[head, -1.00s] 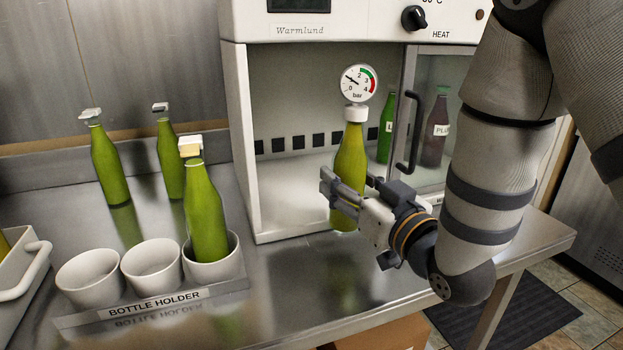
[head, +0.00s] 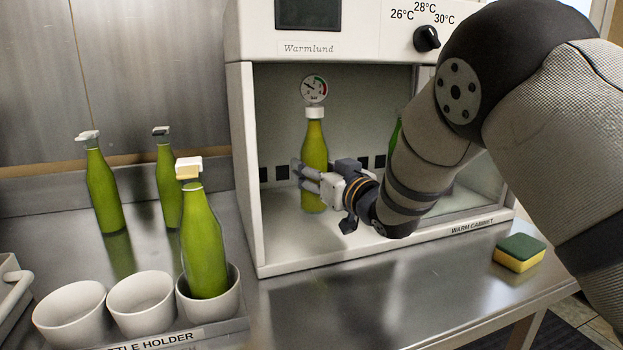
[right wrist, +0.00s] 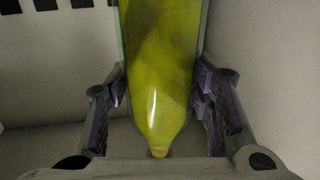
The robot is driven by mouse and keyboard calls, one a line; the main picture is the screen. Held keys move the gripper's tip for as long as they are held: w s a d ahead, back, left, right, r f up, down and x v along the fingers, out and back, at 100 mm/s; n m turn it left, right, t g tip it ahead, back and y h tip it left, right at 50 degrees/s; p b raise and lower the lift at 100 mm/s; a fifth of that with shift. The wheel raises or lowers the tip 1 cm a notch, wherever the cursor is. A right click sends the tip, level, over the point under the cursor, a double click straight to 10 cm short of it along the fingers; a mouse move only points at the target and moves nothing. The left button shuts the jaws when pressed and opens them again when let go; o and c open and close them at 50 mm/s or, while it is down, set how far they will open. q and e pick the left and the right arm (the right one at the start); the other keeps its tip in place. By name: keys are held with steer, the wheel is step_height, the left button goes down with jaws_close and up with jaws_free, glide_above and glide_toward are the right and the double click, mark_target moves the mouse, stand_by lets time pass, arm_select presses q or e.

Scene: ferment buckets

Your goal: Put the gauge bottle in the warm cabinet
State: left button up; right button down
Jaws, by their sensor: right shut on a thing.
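The gauge bottle (head: 314,142) is green-yellow with a white neck and a round pressure gauge (head: 313,88) on top. It is upright inside the open warm cabinet (head: 246,160), toward its left side. My right gripper (head: 307,177) reaches in from the right and is shut on the bottle's lower body. In the right wrist view the bottle (right wrist: 158,70) lies between both fingers (right wrist: 165,105). I cannot tell whether its base touches the cabinet floor. My left gripper is not in view.
A bottle holder (head: 165,337) with white cups stands front left, one cup holding a capped green bottle (head: 203,240). Two more capped bottles (head: 103,190) (head: 169,185) stand behind. Another bottle (head: 395,135) is partly hidden by my arm.

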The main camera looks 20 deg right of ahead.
steer(key=shift+w+a+f, duration=0.15)
steer(key=shift+w+f, duration=0.15)
steer(key=shift+w, duration=0.3)
steer(key=shift+s+f, duration=0.15)
steer(key=shift+f, duration=0.2)
steer(key=shift+f, duration=0.2)
steer(key=c, duration=0.8)
jaws_free()
steer(key=shift+f, duration=0.1)
steer(key=shift+o, duration=0.2)
